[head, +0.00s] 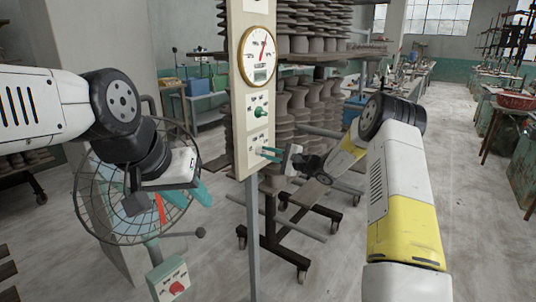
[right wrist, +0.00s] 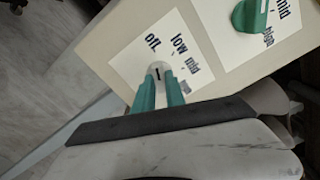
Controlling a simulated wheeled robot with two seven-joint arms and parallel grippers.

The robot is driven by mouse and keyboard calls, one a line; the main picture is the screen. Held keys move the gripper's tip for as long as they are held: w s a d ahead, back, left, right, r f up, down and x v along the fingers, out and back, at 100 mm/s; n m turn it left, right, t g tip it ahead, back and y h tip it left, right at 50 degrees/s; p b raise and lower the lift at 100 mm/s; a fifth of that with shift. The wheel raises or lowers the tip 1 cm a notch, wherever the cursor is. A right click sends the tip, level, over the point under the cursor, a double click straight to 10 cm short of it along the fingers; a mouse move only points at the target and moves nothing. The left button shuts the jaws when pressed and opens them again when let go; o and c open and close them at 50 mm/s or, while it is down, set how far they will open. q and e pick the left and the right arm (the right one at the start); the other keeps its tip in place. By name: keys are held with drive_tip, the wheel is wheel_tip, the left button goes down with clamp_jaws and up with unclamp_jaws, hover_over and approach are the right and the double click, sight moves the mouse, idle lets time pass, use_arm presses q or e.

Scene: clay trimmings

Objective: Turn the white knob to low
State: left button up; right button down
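The white knob (right wrist: 158,70) sits on a white plate (right wrist: 192,42) marked off, low, mid and high. Its short black mark points roughly toward off. In the head view, the plate (head: 257,139) is low on a cream upright panel. My right gripper (right wrist: 160,88) has its teal fingers on either side of the white knob, seemingly closed on it; the contact is partly hidden. In the head view, the right gripper (head: 268,153) reaches the panel from the right. My left gripper (head: 196,180) is empty, with fingers apart, left of the panel.
A green knob (head: 260,113) on its own plate is above the white knob, and a round gauge (head: 257,56) is higher. A caged fan (head: 92,205) stands behind my left gripper. A box with a red button (head: 176,287) is below. Pottery racks (head: 315,45) stand behind.

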idle(0.4)
drive_tip(key=m, duration=0.8)
drive_tip(key=shift+m, duration=0.5)
idle(0.4)
drive_tip(key=c, duration=1.4)
unclamp_jaws()
